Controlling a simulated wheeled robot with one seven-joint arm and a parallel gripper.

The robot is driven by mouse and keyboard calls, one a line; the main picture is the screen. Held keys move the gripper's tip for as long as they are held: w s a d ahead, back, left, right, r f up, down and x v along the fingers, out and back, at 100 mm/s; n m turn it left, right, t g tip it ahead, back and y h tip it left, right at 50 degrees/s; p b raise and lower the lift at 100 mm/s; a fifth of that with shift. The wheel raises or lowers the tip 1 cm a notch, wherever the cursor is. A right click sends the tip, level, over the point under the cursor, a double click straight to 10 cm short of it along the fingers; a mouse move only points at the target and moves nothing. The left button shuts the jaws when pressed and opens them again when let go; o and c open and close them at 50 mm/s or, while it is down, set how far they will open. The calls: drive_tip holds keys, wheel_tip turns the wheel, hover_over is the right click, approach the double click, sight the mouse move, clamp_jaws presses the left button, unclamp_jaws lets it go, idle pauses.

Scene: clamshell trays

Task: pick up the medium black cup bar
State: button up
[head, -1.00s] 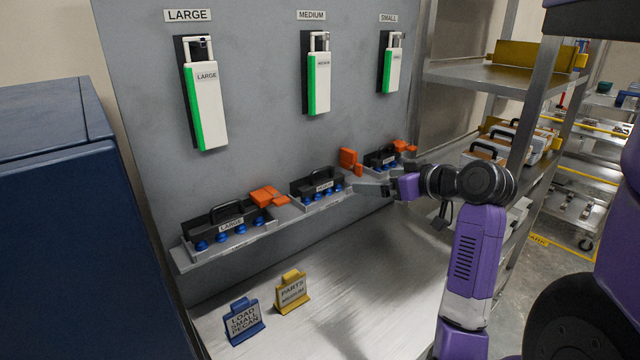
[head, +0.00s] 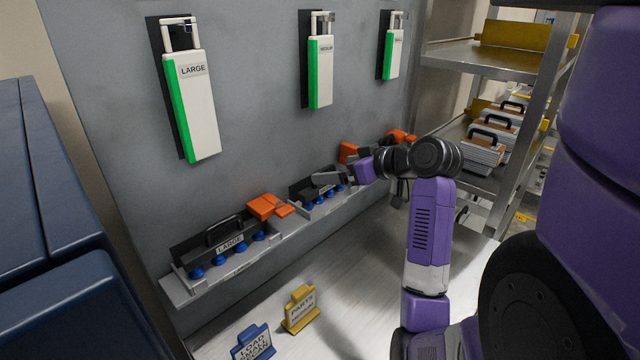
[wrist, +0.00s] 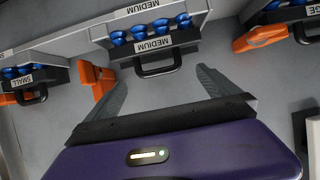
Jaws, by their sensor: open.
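The medium black cup bar (wrist: 140,48) lies in its holder on the wall ledge, with blue cups along it and a MEDIUM label, upside down in the wrist view. Its black loop handle (wrist: 158,70) points toward my gripper. My gripper (wrist: 162,76) is open and empty, with one grey finger on each side of the handle and gaps left between.
The large cup bar (head: 208,247) sits left on the ledge (head: 240,262); the small one (wrist: 38,77) is at the wrist view's left. Orange blocks (head: 268,206) stand between the bars. A yellow sign (head: 299,309) and a blue sign (head: 253,343) stand on the table below.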

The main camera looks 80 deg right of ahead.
sight(326, 171)
drive_tip(key=p+x, duration=0.1)
drive_tip(key=x, duration=0.5)
drive_tip(key=shift+s+f+p, duration=0.1)
drive_tip(key=shift+f+p, duration=0.05)
drive_tip(key=shift+p, duration=0.15)
drive_tip(key=shift+c, duration=0.2)
drive_tip(key=c, duration=1.7)
drive_tip(key=shift+o, duration=0.2)
drive_tip(key=shift+s, duration=0.1)
